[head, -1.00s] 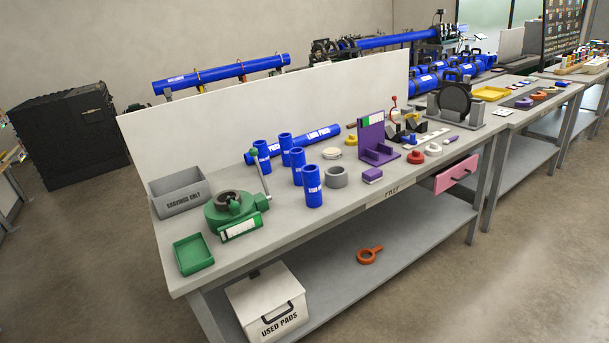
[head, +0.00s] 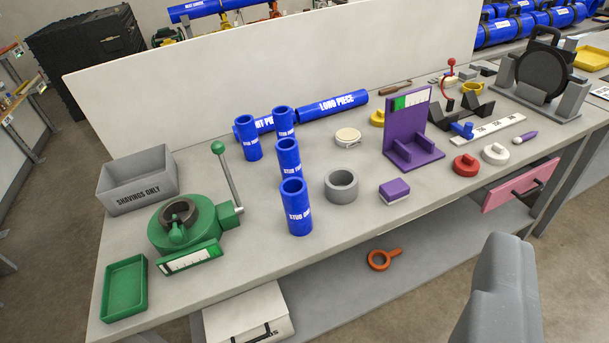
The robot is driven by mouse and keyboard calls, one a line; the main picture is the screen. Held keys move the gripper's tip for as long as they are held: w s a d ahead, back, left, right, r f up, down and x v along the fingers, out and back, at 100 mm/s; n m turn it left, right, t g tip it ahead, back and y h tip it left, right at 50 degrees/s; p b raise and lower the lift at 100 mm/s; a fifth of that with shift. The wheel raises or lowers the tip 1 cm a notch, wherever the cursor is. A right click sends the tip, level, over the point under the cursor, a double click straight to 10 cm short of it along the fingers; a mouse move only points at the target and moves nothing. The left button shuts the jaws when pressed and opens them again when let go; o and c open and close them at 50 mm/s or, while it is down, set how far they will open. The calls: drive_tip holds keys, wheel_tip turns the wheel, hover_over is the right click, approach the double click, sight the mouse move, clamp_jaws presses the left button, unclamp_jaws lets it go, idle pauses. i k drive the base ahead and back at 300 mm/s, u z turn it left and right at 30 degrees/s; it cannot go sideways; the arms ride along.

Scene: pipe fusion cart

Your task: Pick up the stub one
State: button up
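Several short blue upright pipe stubs with white lettering stand on the grey bench. The nearest stub (head: 297,208) has a label that seems to read "STUB ON…", its end turned away, so it looks like stub one. Another stub (head: 288,158) stands just behind it, its lettering only partly legible. Two more stubs, one at the left (head: 249,139) and one at the back (head: 283,122), stand farther off. A grey rounded part of my own arm rises at the lower right, apart from the stubs. No gripper fingertips show.
A green clamp device (head: 185,224), green tray (head: 125,287) and grey shavings bin (head: 138,183) stand left. A grey ring (head: 341,185) and purple block (head: 394,191) are right of the nearest stub. Long blue pipe (head: 334,105) lies behind. Bench is clear in front.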

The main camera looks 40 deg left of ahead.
sight(293, 189)
drive_tip(key=u, duration=0.05)
drive_tip(key=i, duration=1)
drive_tip(key=u, duration=0.05)
